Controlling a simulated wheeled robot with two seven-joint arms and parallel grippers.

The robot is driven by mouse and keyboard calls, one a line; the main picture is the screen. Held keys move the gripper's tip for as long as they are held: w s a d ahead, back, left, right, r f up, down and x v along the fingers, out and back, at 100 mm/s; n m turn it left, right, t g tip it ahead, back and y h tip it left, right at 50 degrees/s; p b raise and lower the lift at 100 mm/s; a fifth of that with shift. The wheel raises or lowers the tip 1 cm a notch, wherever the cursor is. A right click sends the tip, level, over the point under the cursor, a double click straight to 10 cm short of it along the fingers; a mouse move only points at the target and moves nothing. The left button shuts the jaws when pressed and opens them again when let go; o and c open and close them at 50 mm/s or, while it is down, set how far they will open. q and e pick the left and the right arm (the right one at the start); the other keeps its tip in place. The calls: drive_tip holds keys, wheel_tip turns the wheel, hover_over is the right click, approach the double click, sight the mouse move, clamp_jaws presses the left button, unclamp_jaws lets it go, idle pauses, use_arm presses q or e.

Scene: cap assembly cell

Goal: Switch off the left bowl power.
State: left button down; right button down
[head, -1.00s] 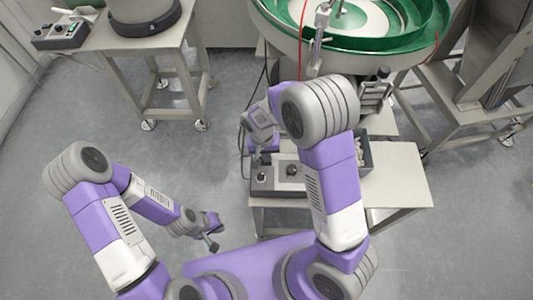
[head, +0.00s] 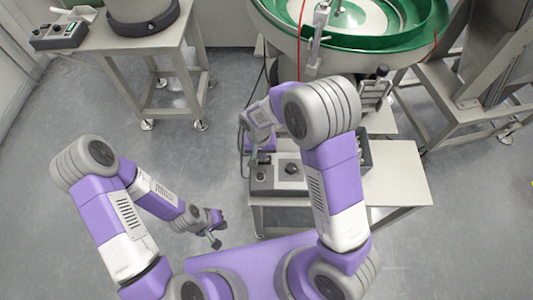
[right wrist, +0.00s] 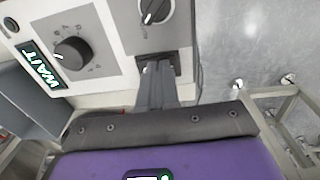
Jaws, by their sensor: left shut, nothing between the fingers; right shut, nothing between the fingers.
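A grey control box (head: 275,188) sits on the small table right of centre in the head view. In the right wrist view its face (right wrist: 110,75) shows a large black knob (right wrist: 72,52), a second knob (right wrist: 153,10) with a white mark and a green-lit WAIT display (right wrist: 40,67). My right gripper (right wrist: 158,70) is shut and empty, its fingertips at a dark rectangular part on the box edge. They cover that part, so I cannot tell its setting or whether they touch. My left gripper (head: 214,241) is shut and empty, low over the floor, left of the table.
A large green bowl feeder (head: 350,55) stands behind the table. Another control box (head: 60,36) sits on the far-left table beside a dark-based bowl unit (head: 145,22). The small table top (head: 400,175) is clear at its right. Floor is open at left.

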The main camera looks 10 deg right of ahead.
drive_tip(key=shift+a, duration=0.1)
drive_tip(key=shift+r, duration=0.15)
wheel_tip(320, 180, up, 4)
drive_tip(key=p, duration=0.3)
drive_tip(key=shift+w+a, duration=0.1)
drive_tip(key=shift+a, duration=0.05)
wheel_tip(320, 180, up, 10)
drive_tip(key=a+p, duration=0.1)
drive_tip(key=p, duration=0.2)
drive_tip(key=shift+a, duration=0.15)
drive_tip(key=shift+w, duration=0.1)
